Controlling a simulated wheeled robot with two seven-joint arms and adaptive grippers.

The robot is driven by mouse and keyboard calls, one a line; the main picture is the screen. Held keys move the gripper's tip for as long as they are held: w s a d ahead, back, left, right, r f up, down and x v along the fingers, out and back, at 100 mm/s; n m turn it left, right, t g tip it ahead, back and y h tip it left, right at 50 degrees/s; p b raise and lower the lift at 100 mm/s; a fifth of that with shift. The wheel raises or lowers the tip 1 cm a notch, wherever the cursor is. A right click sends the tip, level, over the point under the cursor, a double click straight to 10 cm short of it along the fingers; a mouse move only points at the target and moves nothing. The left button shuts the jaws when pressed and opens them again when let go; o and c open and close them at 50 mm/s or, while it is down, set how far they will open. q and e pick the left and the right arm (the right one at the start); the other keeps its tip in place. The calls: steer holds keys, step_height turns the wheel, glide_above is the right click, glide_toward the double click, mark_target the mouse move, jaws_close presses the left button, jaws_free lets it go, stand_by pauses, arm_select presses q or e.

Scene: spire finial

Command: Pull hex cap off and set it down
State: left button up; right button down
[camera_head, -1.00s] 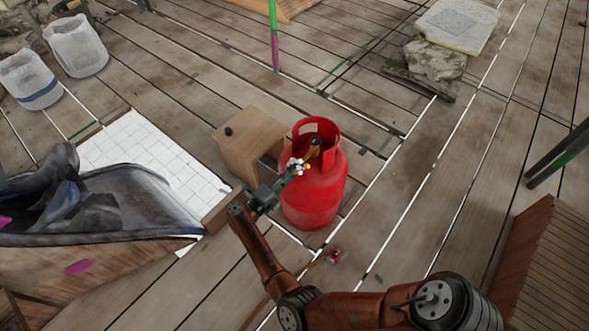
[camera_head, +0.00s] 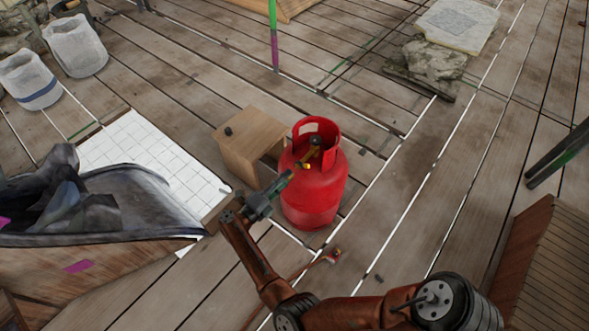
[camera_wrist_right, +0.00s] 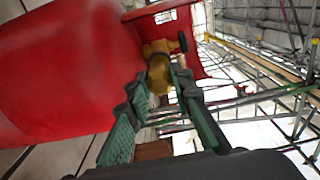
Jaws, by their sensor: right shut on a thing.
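A red gas cylinder (camera_head: 316,200) stands upright on the planks, with a brass valve (camera_head: 315,152) inside its collar. My right gripper (camera_head: 288,176) is beside the cylinder at the valve's height, on its left. In the right wrist view, the gripper's green-padded fingers (camera_wrist_right: 160,92) narrow toward a brass hex cap (camera_wrist_right: 159,80), in line with the valve (camera_wrist_right: 157,50) behind it. The fingers are shut on the cap. Whether the cap still touches the valve is unclear. My left gripper is out of view.
A small wooden stand (camera_head: 250,143) is just left of the cylinder, with a small dark knob (camera_head: 229,131) on its otherwise bare top. A dark-lined tub (camera_head: 120,205) lies left. White buckets (camera_head: 76,46) and a stone slab (camera_head: 458,24) are farther off.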

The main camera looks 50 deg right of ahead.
steer(key=shift+s+a, duration=0.1)
steer(key=shift+a, duration=1.2)
steer(key=shift+r, duration=0.1)
